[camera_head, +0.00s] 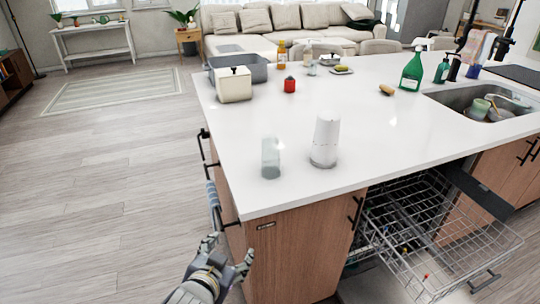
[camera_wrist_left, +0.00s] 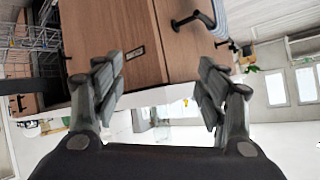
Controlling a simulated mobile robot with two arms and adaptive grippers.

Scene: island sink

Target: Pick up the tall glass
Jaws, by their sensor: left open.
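The tall glass (camera_head: 270,158) is clear and stands upright on the white island counter (camera_head: 200,110), near its front left corner. My left gripper (camera_head: 226,258) is open and empty, in front of the island and below the counter level, to the left of and nearer than the glass. Its two spread fingers also show in the left wrist view (camera_wrist_left: 160,88), facing the wooden cabinet side. In the wrist view I cannot clearly tell the glass from the pale shapes beyond the counter edge. My right gripper is not in view.
A white cylinder (camera_head: 325,142) stands just right of the glass. An open dishwasher rack (camera_head: 440,240) juts out at right. A towel (camera_head: 213,200) hangs on the island's left side.

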